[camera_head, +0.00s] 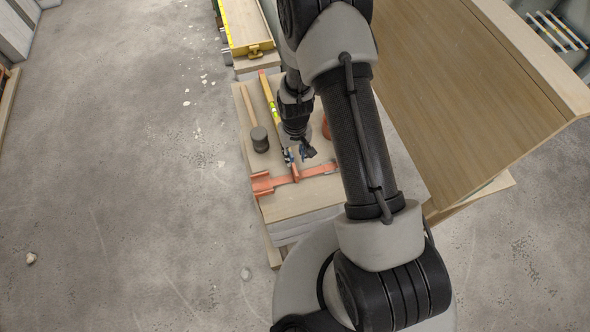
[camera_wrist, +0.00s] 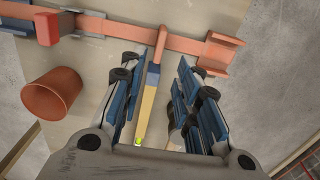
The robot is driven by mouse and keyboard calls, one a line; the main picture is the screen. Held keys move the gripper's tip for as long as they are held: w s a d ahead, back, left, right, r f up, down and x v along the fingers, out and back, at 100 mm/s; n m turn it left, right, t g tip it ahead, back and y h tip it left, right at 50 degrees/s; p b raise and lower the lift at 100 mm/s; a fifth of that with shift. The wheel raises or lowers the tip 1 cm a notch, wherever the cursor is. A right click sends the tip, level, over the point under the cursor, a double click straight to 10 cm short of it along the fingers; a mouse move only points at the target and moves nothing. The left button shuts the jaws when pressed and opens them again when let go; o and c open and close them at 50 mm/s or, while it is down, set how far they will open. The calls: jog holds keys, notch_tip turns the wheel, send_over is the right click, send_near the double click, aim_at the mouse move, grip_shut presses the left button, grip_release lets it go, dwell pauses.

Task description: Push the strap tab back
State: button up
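An orange strap (camera_head: 310,172) lies across the front of a wooden board; it also shows in the wrist view (camera_wrist: 110,29). A narrow orange tab (camera_wrist: 161,48) sticks out from the strap near its middle. The strap runs to an orange bracket (camera_wrist: 213,47) at one end and passes a red-and-grey block (camera_wrist: 50,27) near the other. My gripper (camera_wrist: 158,72) is open, with its blue-and-black fingers on either side of the tab's line. It is above the board and seems empty. I cannot tell whether the fingers touch the tab. In the head view my gripper (camera_head: 298,154) hides part of the strap.
A yellow level (camera_wrist: 147,98) lies under and between my fingers. A dark-headed mallet (camera_head: 259,138) lies to the left on the board (camera_head: 300,205). An orange cup (camera_wrist: 52,93) stands nearby. A wooden panel (camera_head: 470,80) rises at right. The concrete floor at left is open.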

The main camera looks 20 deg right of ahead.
aim_at(295, 169)
notch_tip(295, 169, down, 11)
jog(key=b, duration=0.3)
jog(key=shift+f, duration=0.1)
jog(key=shift+c, duration=0.4)
grip_shut()
